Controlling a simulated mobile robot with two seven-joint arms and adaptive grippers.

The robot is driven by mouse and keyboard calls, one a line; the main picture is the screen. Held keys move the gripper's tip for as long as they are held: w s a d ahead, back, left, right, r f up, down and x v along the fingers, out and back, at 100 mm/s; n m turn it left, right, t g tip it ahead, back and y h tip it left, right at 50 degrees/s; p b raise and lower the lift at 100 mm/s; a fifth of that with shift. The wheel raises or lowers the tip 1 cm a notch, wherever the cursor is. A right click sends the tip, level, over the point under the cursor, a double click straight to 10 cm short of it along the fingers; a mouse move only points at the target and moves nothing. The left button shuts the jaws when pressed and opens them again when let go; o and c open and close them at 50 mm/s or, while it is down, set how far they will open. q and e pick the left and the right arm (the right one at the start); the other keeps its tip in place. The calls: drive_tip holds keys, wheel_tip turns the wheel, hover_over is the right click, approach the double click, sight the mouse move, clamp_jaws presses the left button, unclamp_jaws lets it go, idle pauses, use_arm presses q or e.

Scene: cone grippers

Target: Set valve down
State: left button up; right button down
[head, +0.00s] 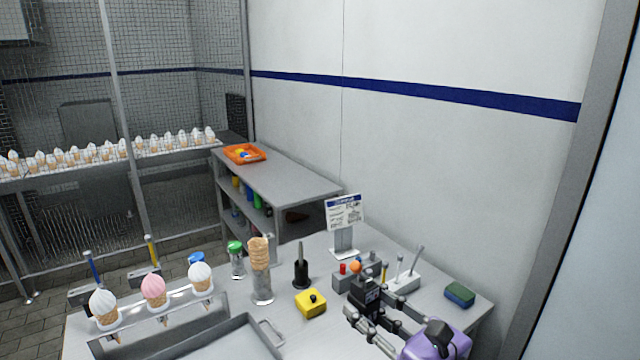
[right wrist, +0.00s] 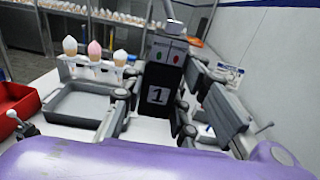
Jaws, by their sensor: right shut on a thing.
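My right gripper (head: 372,312) is at the lower right of the head view, over the worktable. It is shut on a dark, box-shaped piece, which I take to be the valve (head: 367,292). In the right wrist view the valve (right wrist: 160,95) is a black block with a white "1" label, upright between the fingers (right wrist: 160,108). A grey panel with a red and a green spot shows above the block; I cannot tell whether it is part of it. The valve's underside is hidden, so contact with the table is unclear. My left gripper is not in view.
The worktable (head: 225,345) holds a cone rack (head: 165,325), a metal tray (head: 262,335), a cone stack (head: 260,265), a yellow button box (head: 311,303), a sign (head: 344,215) and a green-blue sponge (head: 460,294). A small bare patch lies left of the sponge.

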drive_tip(key=s+d+f+m+t+h, duration=0.1)
drive_tip(key=d+f+h, duration=0.1)
drive_tip(key=d+f, duration=0.3)
drive_tip(key=d, duration=0.4)
drive_tip(key=shift+s+d+m+t, duration=0.3)
drive_tip(key=shift+s+m, duration=0.1)
